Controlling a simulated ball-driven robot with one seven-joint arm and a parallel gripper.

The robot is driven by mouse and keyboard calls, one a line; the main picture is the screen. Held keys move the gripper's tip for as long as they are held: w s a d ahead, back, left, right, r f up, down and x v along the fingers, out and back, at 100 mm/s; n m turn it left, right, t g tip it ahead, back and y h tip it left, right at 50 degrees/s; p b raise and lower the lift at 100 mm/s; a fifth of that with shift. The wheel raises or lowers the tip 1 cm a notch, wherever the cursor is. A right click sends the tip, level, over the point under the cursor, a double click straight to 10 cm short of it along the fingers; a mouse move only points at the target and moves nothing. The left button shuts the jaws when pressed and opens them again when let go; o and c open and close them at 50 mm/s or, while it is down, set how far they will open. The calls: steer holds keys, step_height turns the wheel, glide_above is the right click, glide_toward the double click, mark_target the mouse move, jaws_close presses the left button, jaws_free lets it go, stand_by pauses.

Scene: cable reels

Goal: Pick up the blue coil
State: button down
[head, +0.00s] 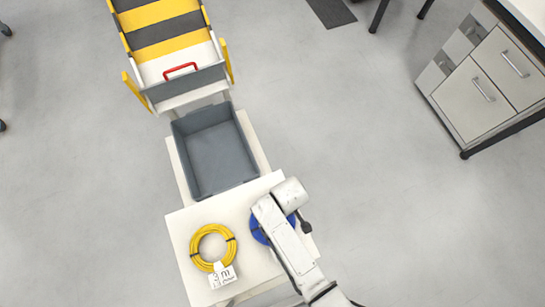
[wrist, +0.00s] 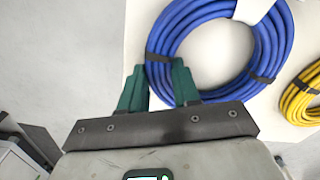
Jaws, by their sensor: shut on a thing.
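The blue coil (wrist: 184,22) lies on the white table, bound with black ties and bearing a white tag. In the head view, only a part of the blue coil (head: 257,230) shows beside my arm, which covers the rest. My gripper (wrist: 160,75) has green fingers on the coil's near side, shut on its rim by a black tie. In the head view my gripper is hidden under the arm.
A yellow coil (head: 231,246) with a white tag lies left of the blue one. A grey bin (head: 177,150) stands beyond it. A striped ramp with a red handle (head: 180,70) is farther off. A drawer cabinet (head: 468,100) stands at right.

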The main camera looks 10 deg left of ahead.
steer(key=shift+r, duration=0.1)
step_height(320, 180, up, 10)
steer(key=p, duration=0.2)
stand_by(0.6)
